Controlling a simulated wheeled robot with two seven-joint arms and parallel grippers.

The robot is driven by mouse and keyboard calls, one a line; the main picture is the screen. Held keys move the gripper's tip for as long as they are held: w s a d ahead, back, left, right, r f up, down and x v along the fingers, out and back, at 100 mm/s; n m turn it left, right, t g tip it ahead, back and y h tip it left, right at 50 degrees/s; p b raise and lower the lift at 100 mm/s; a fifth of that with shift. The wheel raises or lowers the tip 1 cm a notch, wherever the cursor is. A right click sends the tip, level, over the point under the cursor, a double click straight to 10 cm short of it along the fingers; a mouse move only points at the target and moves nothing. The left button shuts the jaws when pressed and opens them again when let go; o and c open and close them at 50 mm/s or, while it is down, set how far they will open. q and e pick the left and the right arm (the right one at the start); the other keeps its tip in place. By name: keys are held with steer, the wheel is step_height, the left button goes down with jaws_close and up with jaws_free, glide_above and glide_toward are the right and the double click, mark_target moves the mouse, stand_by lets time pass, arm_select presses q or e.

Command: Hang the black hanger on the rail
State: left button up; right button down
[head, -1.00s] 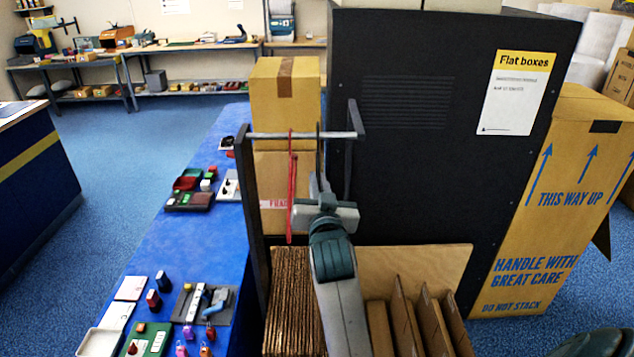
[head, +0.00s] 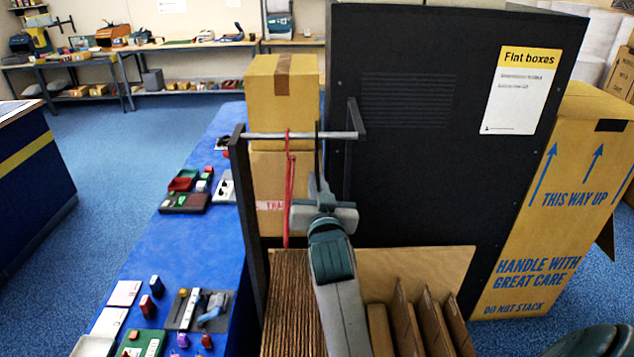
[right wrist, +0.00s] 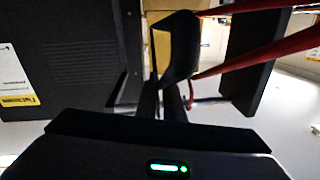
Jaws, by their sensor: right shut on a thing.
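The rail (head: 265,136) is a thin grey bar between two dark posts. A red hanger (head: 287,185) hangs on it near its left half; its red arms also show in the right wrist view (right wrist: 250,50). The black hanger (head: 318,150) is seen nearly edge-on, right of the red one, its top slightly above the rail. I cannot tell whether its hook rests on the bar. My right gripper (head: 322,200) is shut on the black hanger, just below the rail. In the right wrist view the black hanger (right wrist: 178,45) rises from the fingers. My left gripper is not in view.
A tall black cabinet (head: 430,170) stands close behind and right of the rail. Stacked cartons (head: 283,95) stand behind it. Below are cardboard sheets (head: 290,310) in a rack. A blue table (head: 185,245) with small goods lies to the left.

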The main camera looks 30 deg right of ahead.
steer(key=shift+s+a+f, duration=0.15)
steer(key=shift+f, duration=0.4)
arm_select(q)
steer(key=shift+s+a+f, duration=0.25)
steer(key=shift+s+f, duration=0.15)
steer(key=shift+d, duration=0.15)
arm_select(e)
steer(key=c, duration=1.8)
jaws_free()
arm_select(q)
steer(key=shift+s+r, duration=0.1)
